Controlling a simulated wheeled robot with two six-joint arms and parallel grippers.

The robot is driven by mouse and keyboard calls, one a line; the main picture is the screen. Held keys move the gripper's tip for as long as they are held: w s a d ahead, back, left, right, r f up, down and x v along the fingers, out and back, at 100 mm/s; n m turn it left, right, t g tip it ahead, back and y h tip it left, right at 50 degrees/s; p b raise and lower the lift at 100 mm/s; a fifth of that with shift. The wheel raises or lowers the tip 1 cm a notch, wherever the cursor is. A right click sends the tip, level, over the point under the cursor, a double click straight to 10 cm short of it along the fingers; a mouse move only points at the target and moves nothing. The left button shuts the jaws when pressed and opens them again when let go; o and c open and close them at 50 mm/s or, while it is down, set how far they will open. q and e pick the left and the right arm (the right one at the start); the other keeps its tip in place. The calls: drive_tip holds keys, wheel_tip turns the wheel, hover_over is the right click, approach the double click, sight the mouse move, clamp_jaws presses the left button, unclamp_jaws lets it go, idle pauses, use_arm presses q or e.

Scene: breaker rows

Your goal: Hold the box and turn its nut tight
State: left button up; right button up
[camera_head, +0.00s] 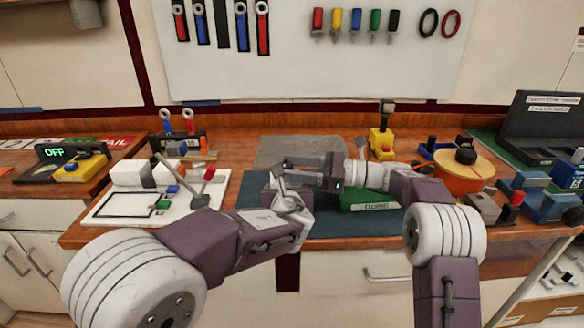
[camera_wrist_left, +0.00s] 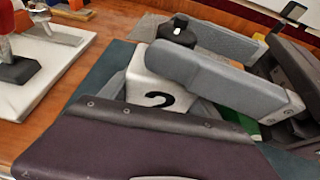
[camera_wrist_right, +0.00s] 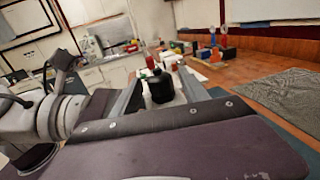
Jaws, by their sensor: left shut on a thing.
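A round black nut (camera_wrist_left: 178,32) is on top of the box. The nut also shows in the right wrist view (camera_wrist_right: 160,86). My right gripper (camera_wrist_right: 160,80) reaches in from the right, with one finger on each side of the nut. Its fingers stand apart, with gaps beside the nut. In the head view, my left gripper (camera_head: 288,190) and right gripper (camera_head: 290,170) meet over the mat, and the box is mostly hidden there.
A blue-green mat (camera_head: 340,228) lies under the grippers, with a green "DONE" block (camera_head: 370,201) to the right. A white board (camera_head: 115,207) with a red-knobbed lever is at left. A grey pad (camera_head: 290,150) lies behind. An orange round fixture (camera_head: 460,172) stands at right.

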clamp_jaws()
drive_tip(key=shift+s+m+t+h, duration=0.1)
drive_tip(key=shift+m+t+h, duration=0.2)
drive_tip(key=shift+m+t, duration=0.55)
drive_tip(key=shift+o, duration=0.9)
unclamp_jaws()
drive_tip(key=shift+n, duration=0.25)
